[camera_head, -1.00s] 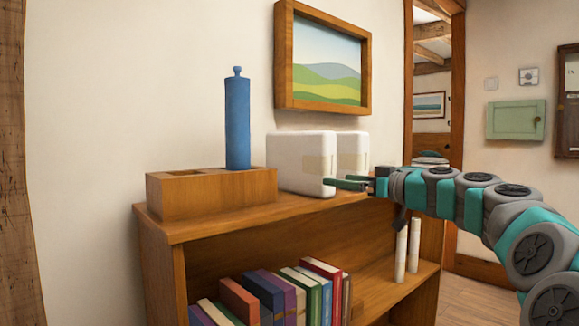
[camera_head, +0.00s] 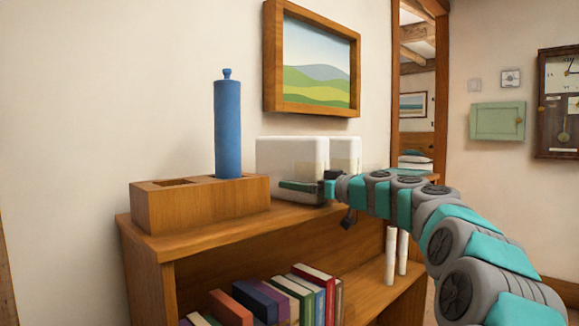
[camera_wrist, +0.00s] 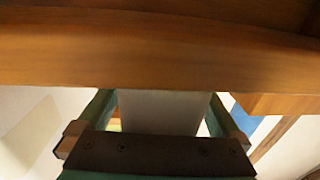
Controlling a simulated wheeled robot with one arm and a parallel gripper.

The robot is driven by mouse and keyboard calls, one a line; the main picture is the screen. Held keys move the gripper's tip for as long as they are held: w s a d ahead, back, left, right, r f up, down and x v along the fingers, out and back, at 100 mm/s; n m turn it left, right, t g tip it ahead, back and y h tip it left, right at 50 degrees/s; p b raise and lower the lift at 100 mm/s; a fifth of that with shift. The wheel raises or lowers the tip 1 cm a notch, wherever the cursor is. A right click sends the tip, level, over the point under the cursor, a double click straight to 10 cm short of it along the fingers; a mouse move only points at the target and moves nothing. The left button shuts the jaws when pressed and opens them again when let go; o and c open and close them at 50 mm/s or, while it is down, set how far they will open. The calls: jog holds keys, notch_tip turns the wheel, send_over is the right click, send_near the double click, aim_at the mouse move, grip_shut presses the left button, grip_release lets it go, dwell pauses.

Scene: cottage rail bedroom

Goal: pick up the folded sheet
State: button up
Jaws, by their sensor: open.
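Two white, block-shaped bundles stand side by side on the bookcase top. The left one (camera_head: 285,155) and the right one (camera_head: 344,152) look like folded cloth, but I cannot tell which is the folded sheet. My gripper (camera_head: 300,187) is in front of the left bundle's lower part and hides some of it. In the wrist view my gripper (camera_wrist: 160,100) is open, with a finger on each side of a pale, upright surface (camera_wrist: 158,112), apparently the left bundle. I cannot tell whether the fingers touch it.
The wooden bookcase (camera_head: 190,247) has a wooden holder (camera_head: 200,208) on top, left of the bundles, with a blue cylinder (camera_head: 228,130) upright in it. A framed picture (camera_head: 315,62) hangs above. Books (camera_head: 280,300) and two white rolls (camera_head: 397,255) stand on the shelf below.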

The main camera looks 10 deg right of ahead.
jog(key=shift+w, duration=0.1)
grip_shut()
dwell(0.8)
